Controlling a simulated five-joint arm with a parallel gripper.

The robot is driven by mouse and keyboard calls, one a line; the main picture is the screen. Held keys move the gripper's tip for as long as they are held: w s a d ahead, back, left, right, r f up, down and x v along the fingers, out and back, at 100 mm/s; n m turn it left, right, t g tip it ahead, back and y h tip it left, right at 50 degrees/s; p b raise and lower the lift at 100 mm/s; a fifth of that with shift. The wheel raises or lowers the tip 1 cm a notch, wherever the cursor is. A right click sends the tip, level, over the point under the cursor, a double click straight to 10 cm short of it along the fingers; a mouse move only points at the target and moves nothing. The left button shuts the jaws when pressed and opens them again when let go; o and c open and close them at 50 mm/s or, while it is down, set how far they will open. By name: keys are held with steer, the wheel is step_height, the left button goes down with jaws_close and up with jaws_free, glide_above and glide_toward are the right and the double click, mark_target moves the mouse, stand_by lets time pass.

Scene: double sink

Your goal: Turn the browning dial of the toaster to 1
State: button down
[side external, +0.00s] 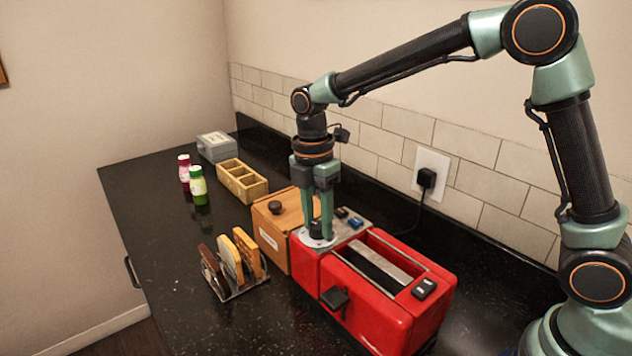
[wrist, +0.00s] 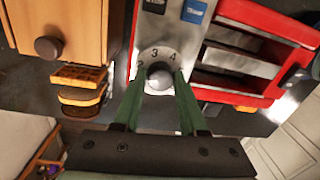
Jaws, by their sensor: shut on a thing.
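The red toaster (side external: 372,311) stands on the black counter, its two slots facing up. Its browning dial (side external: 303,236) sits on a pale panel at the end by the wooden box. The 1 and any pointer mark are hidden or too small to read. My gripper (side external: 317,234) points straight down, shut on the knob with one finger on each side. It also shows in the wrist view (wrist: 158,85).
A STOP button and a blue button (wrist: 194,11) sit beyond the dial. A wooden box (side external: 268,238) with a dark knob stands close beside the toaster. A toast rack (side external: 238,290), two bottles (side external: 198,186), a divided tray (side external: 243,183) and a grey box (side external: 217,148) stand farther left.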

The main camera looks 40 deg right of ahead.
mark_target(314, 223)
steer(key=n, duration=0.5)
steer(key=shift+s+a, duration=0.1)
steer(key=shift+a, duration=0.1)
stand_by(0.3)
steer(key=shift+c, duration=2.3)
jaws_free()
step_height(314, 223, up, 12)
steer(key=shift+w, duration=0.4)
steer(key=shift+r, duration=0.1)
